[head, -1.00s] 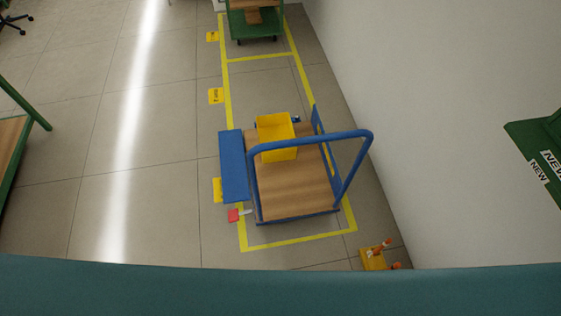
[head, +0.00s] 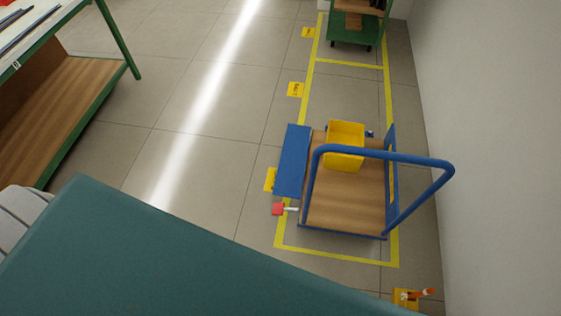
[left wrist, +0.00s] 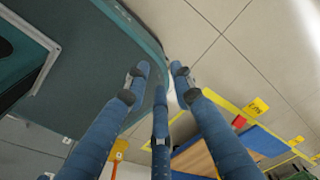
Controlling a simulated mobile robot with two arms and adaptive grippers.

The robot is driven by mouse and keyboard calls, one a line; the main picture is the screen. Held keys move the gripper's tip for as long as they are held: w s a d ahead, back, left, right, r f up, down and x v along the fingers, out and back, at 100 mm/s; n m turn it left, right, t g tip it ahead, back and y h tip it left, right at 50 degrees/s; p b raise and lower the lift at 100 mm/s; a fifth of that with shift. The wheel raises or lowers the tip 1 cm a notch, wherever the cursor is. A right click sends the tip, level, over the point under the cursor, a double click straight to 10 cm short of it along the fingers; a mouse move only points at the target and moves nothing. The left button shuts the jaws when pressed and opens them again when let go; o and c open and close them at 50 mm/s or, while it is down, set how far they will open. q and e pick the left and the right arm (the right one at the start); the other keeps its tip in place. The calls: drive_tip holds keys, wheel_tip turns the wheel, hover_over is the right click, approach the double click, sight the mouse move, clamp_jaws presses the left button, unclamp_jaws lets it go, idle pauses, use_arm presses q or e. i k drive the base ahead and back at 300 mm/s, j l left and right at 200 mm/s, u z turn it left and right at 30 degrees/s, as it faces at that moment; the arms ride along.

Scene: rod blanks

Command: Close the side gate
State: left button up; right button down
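The blue side gate (head: 292,160) is a flat panel on the left side of the cart (head: 345,205) in the head view. It is swung outward, away from the wooden deck. A red-tipped lever (head: 278,209) sticks out near the gate's front end. The gate also shows in the left wrist view (left wrist: 262,140), with the red tip (left wrist: 239,121) beside it. My left gripper (left wrist: 160,72) has its blue fingers spread and empty, well short of the gate. My right gripper is in neither view.
Yellow floor tape (head: 290,249) surrounds the cart. A white wall (head: 490,150) is close on the right. A green workbench (head: 128,58) stands at left, with open floor between.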

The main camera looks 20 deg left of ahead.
sight(292, 166)
drive_tip(key=i+j+z, duration=0.15)
drive_tip(key=j+z, duration=0.15)
drive_tip(key=j, duration=1)
drive_tip(key=j+z, duration=0.3)
drive_tip(key=j, duration=1.05)
